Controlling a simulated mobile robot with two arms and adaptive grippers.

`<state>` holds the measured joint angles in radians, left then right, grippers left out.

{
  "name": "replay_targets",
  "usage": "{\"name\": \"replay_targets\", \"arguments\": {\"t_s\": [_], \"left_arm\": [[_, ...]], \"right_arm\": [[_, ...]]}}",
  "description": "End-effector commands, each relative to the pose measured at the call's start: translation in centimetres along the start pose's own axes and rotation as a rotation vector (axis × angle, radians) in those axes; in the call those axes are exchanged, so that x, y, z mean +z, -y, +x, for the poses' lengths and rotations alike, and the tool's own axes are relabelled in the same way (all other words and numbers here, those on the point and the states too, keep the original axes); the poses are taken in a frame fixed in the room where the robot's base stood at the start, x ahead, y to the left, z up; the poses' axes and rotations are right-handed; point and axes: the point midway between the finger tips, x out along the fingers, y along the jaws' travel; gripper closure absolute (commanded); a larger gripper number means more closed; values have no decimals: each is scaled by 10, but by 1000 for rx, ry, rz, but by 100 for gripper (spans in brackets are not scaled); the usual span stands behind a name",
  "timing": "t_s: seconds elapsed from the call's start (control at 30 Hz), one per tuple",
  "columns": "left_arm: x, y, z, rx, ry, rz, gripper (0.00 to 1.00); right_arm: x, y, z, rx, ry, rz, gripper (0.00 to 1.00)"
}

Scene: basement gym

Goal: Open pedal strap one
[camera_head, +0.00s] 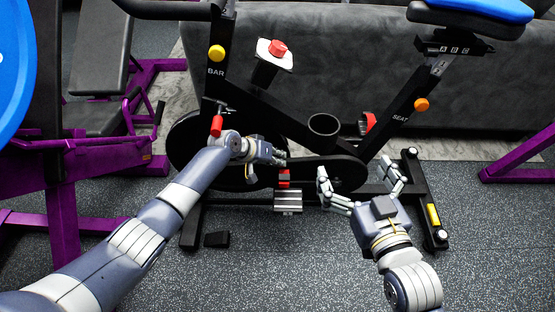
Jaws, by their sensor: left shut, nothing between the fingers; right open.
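A black exercise bike stands in the middle of the head view. Its near pedal (288,201) is a silver ribbed block low beside the crank cover. A red pedal strap (284,178) shows just above that pedal; whether it is fastened cannot be told. A second red part (368,122) shows on the bike's far side. My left gripper (283,158) is shut and empty, just above the red strap; whether it touches cannot be told. My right gripper (358,179) is open and empty, right of the pedal, its fingers spread in front of the bike's rear.
A blue seat (483,10) is at the top right. A dark sofa (340,60) stands behind. Purple gym equipment is left and right.

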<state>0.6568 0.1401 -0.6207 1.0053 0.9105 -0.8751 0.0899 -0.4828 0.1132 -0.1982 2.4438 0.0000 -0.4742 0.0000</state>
Motion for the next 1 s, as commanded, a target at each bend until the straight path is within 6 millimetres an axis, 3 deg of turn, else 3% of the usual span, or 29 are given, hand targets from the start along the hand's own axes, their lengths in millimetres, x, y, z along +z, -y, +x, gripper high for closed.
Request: {"name": "replay_targets", "arguments": {"t_s": [0.07, 0.3, 0.33, 0.63, 0.77, 1.0], "left_arm": [[-2, 1, 0, 0, -4, 0, 100], [10, 10, 14, -1, -3, 0, 100], [11, 4, 4, 0, -2, 1, 100], [43, -2, -4, 1, -193, 127, 100], [57, -3, -6, 1, -295, 194, 100], [82, -4, -6, 1, -476, 311, 100]], "right_arm": [[-3, 1, 2, -4, -12, -2, 0], [16, 1, 3, -2, -12, 0, 0], [4, 1, 2, -2, -13, 0, 0], [3, 1, 2, -1, -10, 1, 0], [14, 1, 3, -1, -10, 2, 0], [49, 1, 6, -1, -10, 2, 0]]}}
